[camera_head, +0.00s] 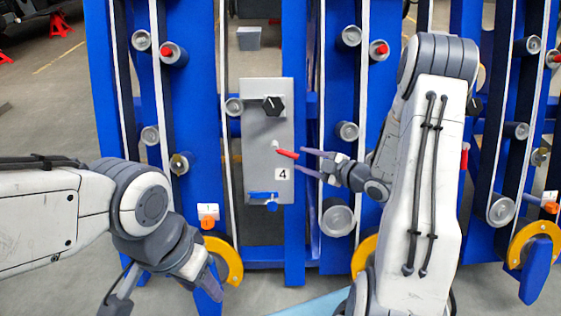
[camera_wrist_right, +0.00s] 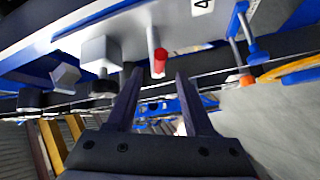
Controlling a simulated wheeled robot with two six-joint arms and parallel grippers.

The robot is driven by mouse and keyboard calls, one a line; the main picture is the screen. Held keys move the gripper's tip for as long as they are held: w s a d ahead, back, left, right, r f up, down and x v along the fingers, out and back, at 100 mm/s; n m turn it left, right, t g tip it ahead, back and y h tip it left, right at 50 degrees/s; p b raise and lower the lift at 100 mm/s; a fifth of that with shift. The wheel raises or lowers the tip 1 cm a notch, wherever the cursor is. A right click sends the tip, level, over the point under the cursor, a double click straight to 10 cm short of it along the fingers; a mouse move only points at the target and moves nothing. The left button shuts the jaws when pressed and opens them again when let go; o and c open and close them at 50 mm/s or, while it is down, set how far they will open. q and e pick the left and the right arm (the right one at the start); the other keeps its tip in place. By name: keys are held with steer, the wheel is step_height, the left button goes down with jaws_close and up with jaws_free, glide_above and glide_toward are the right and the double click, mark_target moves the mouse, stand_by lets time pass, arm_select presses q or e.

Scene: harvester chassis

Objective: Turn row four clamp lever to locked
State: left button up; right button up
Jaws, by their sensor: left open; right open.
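The grey row-four panel (camera_head: 255,155) stands upright, with a label "4" (camera_head: 283,174). A red-tipped lever (camera_head: 287,153) sticks out from its middle, pointing right and slightly down. In the right wrist view, the lever's red end (camera_wrist_right: 159,62) is in line with the gap between my fingertips; I cannot tell whether they touch it. My right gripper (camera_head: 304,160) is open just right of the lever, and its fingers also show in the wrist view (camera_wrist_right: 160,76). My left gripper (camera_head: 212,286) is low, left of the panel, away from the lever.
A black knob (camera_head: 273,105) sits above the lever and a blue handle (camera_head: 263,197) below it on the panel. Blue frame posts (camera_head: 294,230) with rollers and belts stand on both sides. Yellow curved guards (camera_head: 231,262) are near the floor.

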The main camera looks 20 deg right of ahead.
mark_target(286, 153)
steer(key=b+x, duration=0.2)
steer(key=x, duration=0.8)
steer(key=shift+c, duration=0.4)
jaws_close()
stand_by(0.9)
